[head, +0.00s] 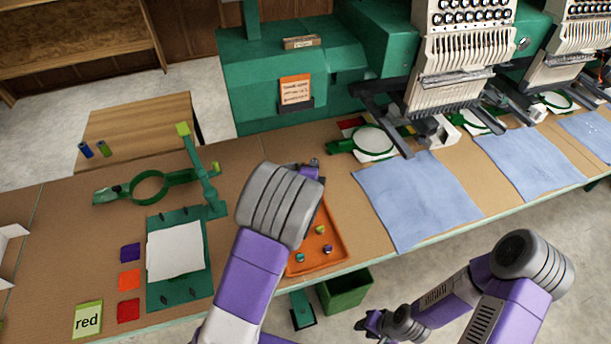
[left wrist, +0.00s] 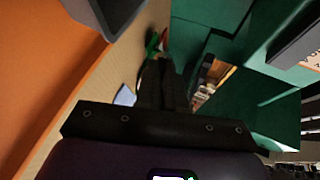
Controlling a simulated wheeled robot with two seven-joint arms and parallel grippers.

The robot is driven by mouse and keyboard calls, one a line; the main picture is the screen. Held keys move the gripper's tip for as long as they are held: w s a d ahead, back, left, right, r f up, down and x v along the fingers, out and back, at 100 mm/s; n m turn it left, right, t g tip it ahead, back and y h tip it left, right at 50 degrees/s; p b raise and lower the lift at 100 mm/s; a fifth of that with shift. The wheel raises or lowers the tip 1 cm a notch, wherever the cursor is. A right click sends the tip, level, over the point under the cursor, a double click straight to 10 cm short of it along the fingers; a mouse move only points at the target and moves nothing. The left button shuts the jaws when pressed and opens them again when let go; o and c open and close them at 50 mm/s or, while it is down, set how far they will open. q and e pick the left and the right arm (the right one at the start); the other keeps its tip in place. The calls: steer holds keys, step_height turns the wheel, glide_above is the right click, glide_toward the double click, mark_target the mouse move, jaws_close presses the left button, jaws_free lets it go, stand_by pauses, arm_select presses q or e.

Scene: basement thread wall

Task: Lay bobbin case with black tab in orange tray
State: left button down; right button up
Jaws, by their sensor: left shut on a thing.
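The orange tray (head: 335,262) lies on the table right of my left wrist, which hides its left part. Several small bobbin cases lie in it: one with a yellow-green tab (head: 320,230), one with a teal tab (head: 300,258) and one with a dark purplish tab (head: 327,248). My left gripper (head: 312,168) is mostly hidden behind its wrist, beyond the tray's far end. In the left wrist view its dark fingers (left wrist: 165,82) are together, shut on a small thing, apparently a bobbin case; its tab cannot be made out. My right gripper (head: 372,322) is low, off the table's front edge; its jaws are unclear.
A green embroidery machine (head: 290,80) stands behind the table. Blue cloths (head: 415,200) lie to the right. A green fixture with white cloth (head: 175,250), coloured swatches (head: 129,280) and a "red" note (head: 88,319) are left. A green bin (head: 345,290) stands below the front edge.

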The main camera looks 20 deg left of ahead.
arm_select(q)
steer(key=n+g, duration=0.1)
steer(key=f+n+g+y, duration=0.1)
steer(key=g, duration=0.1)
steer(key=w+f+g+p, duration=0.1)
steer(key=g, duration=0.1)
steer(key=shift+d+n+y, duration=0.3)
steer(key=shift+n+y, duration=0.1)
steer(key=n+g, duration=0.2)
steer(key=g, duration=0.1)
steer(key=shift+s+f+g+p, duration=0.2)
steer(key=shift+g+p, duration=0.1)
steer(key=shift+p, duration=0.1)
steer(key=shift+s+r+n+g+h+p, duration=0.25)
steer(key=shift+s+n+g, duration=0.3)
steer(key=shift+n+g, duration=0.5)
steer(key=s+r+n+g+h+p, duration=0.1)
steer(key=s+r+n+g+h, duration=0.2)
steer(key=s, duration=0.1)
steer(key=shift+n+y, duration=0.25)
step_height(320, 180, down, 6)
steer(key=b, duration=0.5)
steer(key=shift+a+f, duration=0.1)
steer(key=shift+f, duration=0.1)
steer(key=shift+f+b, duration=0.15)
steer(key=shift+b, duration=0.2)
steer(key=shift+f, duration=0.4)
